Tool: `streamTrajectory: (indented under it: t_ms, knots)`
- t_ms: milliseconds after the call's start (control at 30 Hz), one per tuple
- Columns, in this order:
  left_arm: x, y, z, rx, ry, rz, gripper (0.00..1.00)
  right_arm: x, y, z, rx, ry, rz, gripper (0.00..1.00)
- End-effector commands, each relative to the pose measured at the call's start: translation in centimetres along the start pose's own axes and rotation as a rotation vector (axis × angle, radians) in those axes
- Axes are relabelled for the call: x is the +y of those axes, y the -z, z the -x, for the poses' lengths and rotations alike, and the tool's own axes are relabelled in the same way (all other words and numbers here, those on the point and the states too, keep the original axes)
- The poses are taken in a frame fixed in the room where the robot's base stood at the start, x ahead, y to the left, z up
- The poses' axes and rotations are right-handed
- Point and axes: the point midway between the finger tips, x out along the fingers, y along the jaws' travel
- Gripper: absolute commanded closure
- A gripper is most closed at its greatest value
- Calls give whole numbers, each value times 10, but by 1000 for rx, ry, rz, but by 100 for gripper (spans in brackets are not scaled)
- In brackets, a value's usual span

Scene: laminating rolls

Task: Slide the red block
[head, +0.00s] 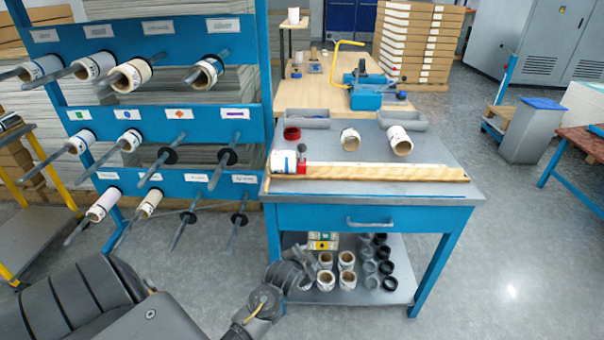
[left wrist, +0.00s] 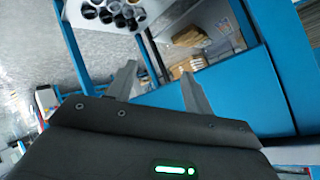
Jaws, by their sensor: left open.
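A small red block (head: 302,168) stands at the left end of a wooden rail (head: 380,173) on the grey-topped blue table. A white roll (head: 284,161) sits right beside it on the left; I cannot tell whether they touch. My left gripper (head: 303,262) is low in front of the table, near the lower shelf and below the rail. Its two fingers show apart and empty in the left wrist view (left wrist: 160,82). The red block is not visible in the left wrist view. My right gripper is not in view.
The table (head: 440,188) also holds a red ring (head: 292,133), two rolls (head: 399,141) and grey trays (head: 306,118). Its drawer is shut. Several rolls and dark rings stand on its lower shelf (head: 402,293). A blue roll rack (head: 165,123) stands left. Open floor lies right.

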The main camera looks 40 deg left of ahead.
Motion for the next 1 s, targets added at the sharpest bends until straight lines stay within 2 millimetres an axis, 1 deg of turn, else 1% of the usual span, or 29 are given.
streamTrajectory:
  t_ms: [33, 100, 167, 200, 267, 300, 400, 500, 600, 633, 700, 867, 1000]
  knots:
    - [-24, 21, 10, 47, 49, -11, 49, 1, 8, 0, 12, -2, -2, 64]
    - [-53, 47, 29, 96, 104, -31, 49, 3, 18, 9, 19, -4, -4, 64]
    - [-77, 65, 47, 134, 152, -46, 49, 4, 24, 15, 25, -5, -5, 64]
    - [-94, 78, 59, 162, 192, -59, 49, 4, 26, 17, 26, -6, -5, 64]
    - [-124, 96, 74, 201, 262, -83, 49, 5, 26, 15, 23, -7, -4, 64]
    - [-142, 107, 79, 221, 311, -100, 49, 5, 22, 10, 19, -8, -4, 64]
    - [-181, 126, 85, 250, 417, -138, 49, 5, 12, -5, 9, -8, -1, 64]
    - [-209, 139, 89, 265, 499, -167, 49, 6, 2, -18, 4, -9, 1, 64]
    - [-228, 146, 92, 271, 556, -185, 49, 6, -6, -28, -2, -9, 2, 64]
    - [-231, 147, 93, 272, 567, -188, 49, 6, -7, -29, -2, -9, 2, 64]
    - [-235, 149, 94, 272, 582, -195, 49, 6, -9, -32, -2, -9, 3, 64]
    - [-238, 150, 91, 272, 584, -196, 49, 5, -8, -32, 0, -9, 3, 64]
    - [-246, 155, 78, 272, 584, -196, 49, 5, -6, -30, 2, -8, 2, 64]
